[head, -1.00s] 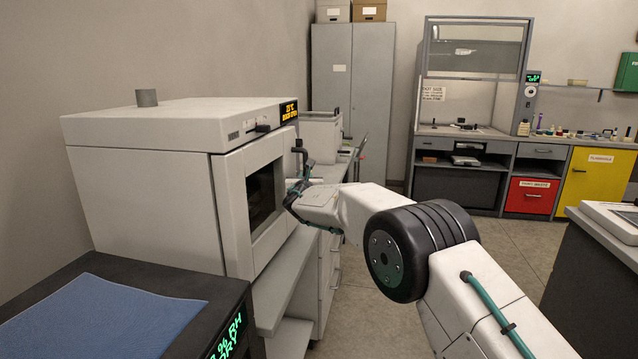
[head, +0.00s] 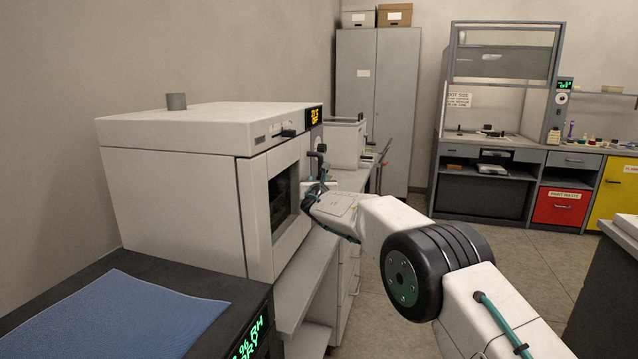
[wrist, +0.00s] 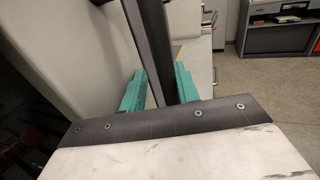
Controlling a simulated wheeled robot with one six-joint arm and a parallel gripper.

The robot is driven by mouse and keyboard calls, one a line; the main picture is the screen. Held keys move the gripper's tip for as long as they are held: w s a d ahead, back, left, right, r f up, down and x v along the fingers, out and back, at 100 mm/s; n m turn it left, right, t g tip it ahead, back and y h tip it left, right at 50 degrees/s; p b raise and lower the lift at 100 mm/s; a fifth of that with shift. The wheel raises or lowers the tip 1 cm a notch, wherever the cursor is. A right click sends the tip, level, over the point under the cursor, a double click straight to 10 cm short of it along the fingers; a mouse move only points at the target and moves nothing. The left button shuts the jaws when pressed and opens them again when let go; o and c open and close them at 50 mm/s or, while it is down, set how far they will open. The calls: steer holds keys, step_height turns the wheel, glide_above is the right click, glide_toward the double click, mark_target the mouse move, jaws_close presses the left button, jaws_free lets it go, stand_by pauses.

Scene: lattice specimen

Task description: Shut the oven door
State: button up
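The white oven (head: 175,190) stands on the left in the head view. Its door (head: 257,215), with a dark window, faces right and sits flush or nearly flush with the front; I cannot tell if a small gap is left. The dark upright door handle (head: 320,163) is at the door's far edge. My gripper (head: 316,188) is at this handle. In the wrist view the handle (wrist: 152,50) runs between the two teal fingers of my gripper (wrist: 160,88), which lie close on both sides of it. The fingertips are partly hidden in the head view.
A dark unit with a blue mat (head: 120,320) stands in front left. A grey bench (head: 305,285) with drawers runs below and beyond the oven. A grey cabinet (head: 375,110) and a fume hood (head: 500,95) stand at the back. Floor (head: 420,200) is open to the right.

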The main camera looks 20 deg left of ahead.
steer(key=shift+s+d, duration=0.2)
steer(key=shift+s, duration=0.15)
steer(key=v, duration=0.7)
steer(key=shift+a, duration=0.1)
